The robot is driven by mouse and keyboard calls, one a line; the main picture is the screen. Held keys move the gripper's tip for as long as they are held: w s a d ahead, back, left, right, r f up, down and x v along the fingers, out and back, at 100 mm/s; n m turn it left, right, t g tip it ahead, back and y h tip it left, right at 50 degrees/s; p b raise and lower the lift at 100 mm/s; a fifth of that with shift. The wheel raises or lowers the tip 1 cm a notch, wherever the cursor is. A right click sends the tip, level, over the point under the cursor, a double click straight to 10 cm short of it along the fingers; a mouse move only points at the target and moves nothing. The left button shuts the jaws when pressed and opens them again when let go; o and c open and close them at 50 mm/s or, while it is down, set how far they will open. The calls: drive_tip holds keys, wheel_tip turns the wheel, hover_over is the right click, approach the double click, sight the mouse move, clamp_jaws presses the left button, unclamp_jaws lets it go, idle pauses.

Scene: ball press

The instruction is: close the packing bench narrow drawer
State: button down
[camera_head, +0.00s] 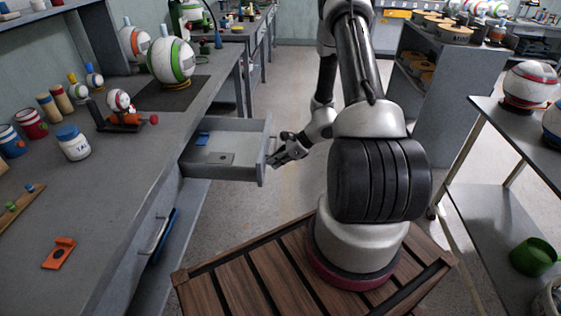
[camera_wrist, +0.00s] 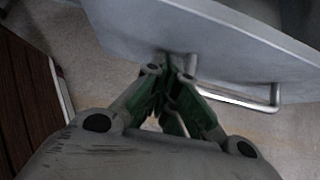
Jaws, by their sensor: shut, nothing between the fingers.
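The narrow drawer (camera_head: 220,174) of the grey packing bench (camera_head: 110,200) is pulled out to the right in the head view. A blue item and a flat grey item lie inside it. My gripper (camera_head: 272,161) is at the drawer's front, close to its handle. In the wrist view the drawer front (camera_wrist: 225,45) crosses the top, with the metal bar handle (camera_wrist: 240,98) below it. My gripper (camera_wrist: 172,115) is shut and empty, its fingertips near the left end of the handle. I cannot tell whether they touch it.
A second drawer handle (camera_head: 155,235) is nearer on the bench front. A grey shelf unit (camera_head: 435,100) and a cart (camera_head: 500,195) are to the right.

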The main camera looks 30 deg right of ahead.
drive_tip(key=shift+a, duration=0.1)
approach(199, 157)
drive_tip(key=a+f, duration=0.1)
drive_tip(key=a, duration=0.1)
drive_tip(key=s+a+f, duration=0.1)
drive_tip(key=a, duration=0.3)
drive_tip(key=shift+s+a+f, duration=0.2)
drive_tip(key=shift+s+f, duration=0.05)
drive_tip(key=shift+f, duration=0.15)
drive_tip(key=shift+w+a+r, duration=0.1)
drive_tip(key=shift+w+a, duration=0.15)
drive_tip(key=shift+a, duration=0.1)
drive_tip(key=shift+r, duration=0.1)
